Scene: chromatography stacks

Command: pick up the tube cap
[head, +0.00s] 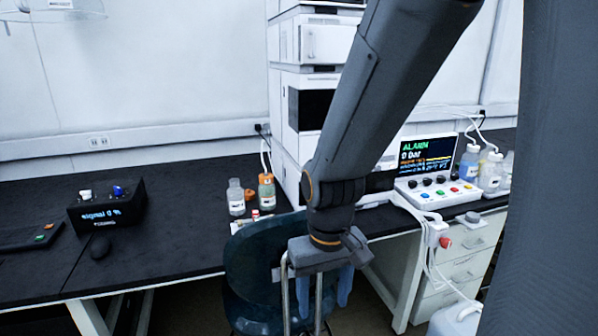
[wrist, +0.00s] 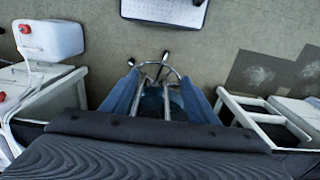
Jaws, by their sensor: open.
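No part that I can name for certain as the tube cap shows.
A dark teal chair (head: 262,262) stands close by my gripper. A clear bottle (head: 236,198) and a green-tinted bottle (head: 266,191) stand by the white instrument stack (head: 310,42). An ALARM display console (head: 428,160) is at right, a black signal box (head: 107,207) at left.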

